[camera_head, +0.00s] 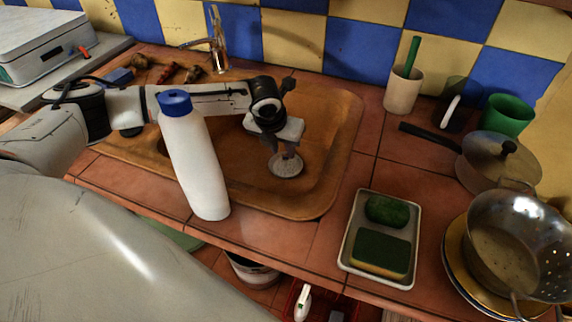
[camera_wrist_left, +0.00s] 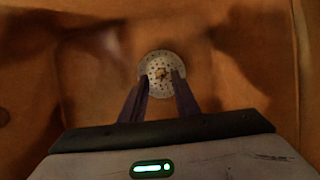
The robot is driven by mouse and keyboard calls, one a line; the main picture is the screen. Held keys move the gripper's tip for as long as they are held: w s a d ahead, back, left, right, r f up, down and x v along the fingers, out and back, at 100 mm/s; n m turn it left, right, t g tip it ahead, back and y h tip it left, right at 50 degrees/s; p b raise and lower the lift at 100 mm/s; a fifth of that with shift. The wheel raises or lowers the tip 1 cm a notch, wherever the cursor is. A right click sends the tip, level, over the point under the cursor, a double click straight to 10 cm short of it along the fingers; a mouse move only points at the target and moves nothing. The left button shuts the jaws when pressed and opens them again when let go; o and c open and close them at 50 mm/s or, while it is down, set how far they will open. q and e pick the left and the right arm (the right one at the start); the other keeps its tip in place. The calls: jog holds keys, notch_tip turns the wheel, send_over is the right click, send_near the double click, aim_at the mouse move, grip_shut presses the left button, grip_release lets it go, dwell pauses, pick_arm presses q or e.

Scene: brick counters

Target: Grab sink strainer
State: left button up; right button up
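The sink strainer (camera_head: 286,166) is a small, round, pale, perforated disc in the brown sink basin (camera_head: 335,150). In the left wrist view the strainer (camera_wrist_left: 161,64) shows between and just beyond my fingertips, with a darker spot at its middle. My left gripper (camera_head: 286,153) points down right over the strainer. Its fingers (camera_wrist_left: 161,78) stand apart, one on each side of the strainer's middle, and overlap its near rim in the picture. I cannot tell whether they touch it. My right gripper is not in view.
A white bottle (camera_head: 195,165) with a blue cap stands in front of my left arm. A tray (camera_head: 347,245) with a sponge and a green scrubber lies right of the sink. A colander (camera_head: 515,250), pan (camera_head: 480,165) and cups crowd the right. The faucet (camera_head: 218,45) is behind.

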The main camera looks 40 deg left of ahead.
aim_at(285, 158)
pick_arm(q)
jog(key=x, duration=0.4)
jog(key=shift+f, duration=0.45)
jog(key=shift+s, duration=0.1)
grip_shut()
jog(key=shift+r, duration=0.1)
